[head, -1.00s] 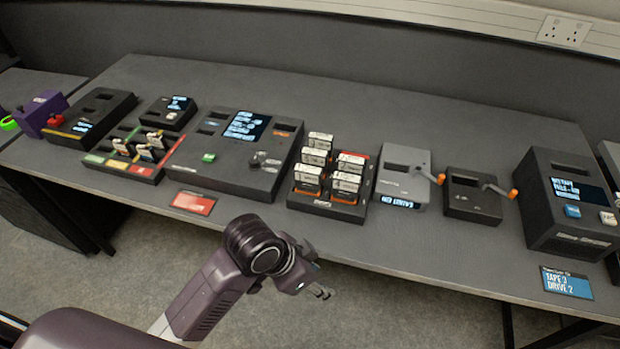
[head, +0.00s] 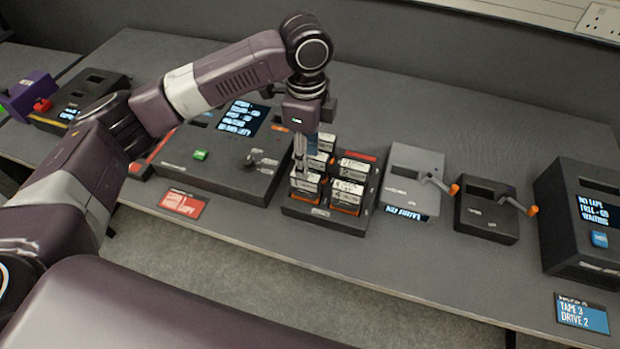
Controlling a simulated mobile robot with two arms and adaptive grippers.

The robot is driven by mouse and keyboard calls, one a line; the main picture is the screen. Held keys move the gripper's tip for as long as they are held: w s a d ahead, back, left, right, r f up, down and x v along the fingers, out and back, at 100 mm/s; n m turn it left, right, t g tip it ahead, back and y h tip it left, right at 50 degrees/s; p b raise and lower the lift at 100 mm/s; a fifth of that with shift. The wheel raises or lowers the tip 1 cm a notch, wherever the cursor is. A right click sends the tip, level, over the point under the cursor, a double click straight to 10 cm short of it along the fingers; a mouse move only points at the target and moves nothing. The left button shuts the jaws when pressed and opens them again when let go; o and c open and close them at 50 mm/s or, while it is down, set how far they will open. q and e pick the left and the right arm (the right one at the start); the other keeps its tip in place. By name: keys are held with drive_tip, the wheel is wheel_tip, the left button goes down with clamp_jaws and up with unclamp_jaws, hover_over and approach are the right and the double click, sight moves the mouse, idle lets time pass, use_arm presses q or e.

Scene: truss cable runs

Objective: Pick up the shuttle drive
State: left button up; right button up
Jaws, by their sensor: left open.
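A dark rack (head: 330,222) holds several upright white-labelled cartridges with orange lower edges. I cannot read the labels, so I cannot tell which thing is called the shuttle drive. My left gripper (head: 303,164) points down over the left side of the rack, open. Its fingers are at the top of the front-left cartridge (head: 306,188), which still sits in its slot. I cannot tell whether they touch it. The gripper and wrist partly hide the cartridges behind. My right gripper is not in view.
A large console (head: 206,165) with a blue screen stands left of the rack. A grey crank unit (head: 412,165), a dark crank unit (head: 484,222) and a tall black box (head: 566,235) stand right. The bench behind is clear.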

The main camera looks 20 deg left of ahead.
sight(306, 190)
use_arm(q)
drive_tip(key=shift+w+a+f, duration=0.1)
drive_tip(key=shift+f, duration=0.2)
wheel_tip(306, 190, down, 6)
drive_tip(key=shift+a+p, duration=0.15)
drive_tip(key=shift+p, duration=0.8)
drive_tip(key=shift+f, duration=0.3)
clamp_jaws()
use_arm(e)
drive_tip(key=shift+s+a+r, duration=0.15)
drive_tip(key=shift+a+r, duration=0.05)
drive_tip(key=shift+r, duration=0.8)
